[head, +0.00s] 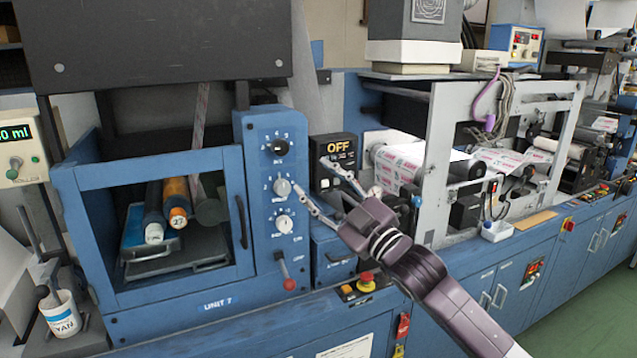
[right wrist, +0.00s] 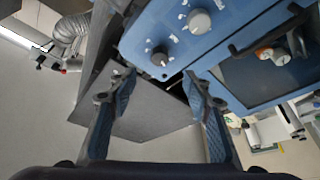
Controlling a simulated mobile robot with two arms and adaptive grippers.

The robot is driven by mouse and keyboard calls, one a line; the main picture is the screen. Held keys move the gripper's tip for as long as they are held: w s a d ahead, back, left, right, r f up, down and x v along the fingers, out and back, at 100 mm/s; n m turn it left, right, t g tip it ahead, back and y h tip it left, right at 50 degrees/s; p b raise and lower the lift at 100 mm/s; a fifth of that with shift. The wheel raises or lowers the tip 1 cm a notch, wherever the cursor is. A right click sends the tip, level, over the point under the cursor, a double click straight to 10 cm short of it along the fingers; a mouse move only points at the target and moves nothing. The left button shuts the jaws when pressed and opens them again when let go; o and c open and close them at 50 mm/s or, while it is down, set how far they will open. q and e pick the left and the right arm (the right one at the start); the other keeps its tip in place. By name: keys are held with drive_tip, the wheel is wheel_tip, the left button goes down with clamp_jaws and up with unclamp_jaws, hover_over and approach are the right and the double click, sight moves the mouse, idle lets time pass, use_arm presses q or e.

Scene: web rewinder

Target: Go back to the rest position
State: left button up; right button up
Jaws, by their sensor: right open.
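My right gripper (head: 312,176) reaches in from the lower right in the head view. Its two fingers are spread apart with nothing between them. They point at the blue knob panel (head: 262,200) of unit 7 and the black box reading OFF (head: 334,146). In the right wrist view the open fingers (right wrist: 157,80) frame a grey surface, with the panel's knobs (right wrist: 199,21) just beyond and to the right. I cannot tell whether a fingertip touches the panel. My left gripper is not in view.
A blue-framed window door (head: 78,225) covers rollers at left. A red-tipped lever (head: 288,284) and a red emergency button (head: 366,282) are below my gripper. A white cup (head: 60,316) stands lower left. The printed web (head: 400,166) runs at right.

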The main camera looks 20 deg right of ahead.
idle(0.3)
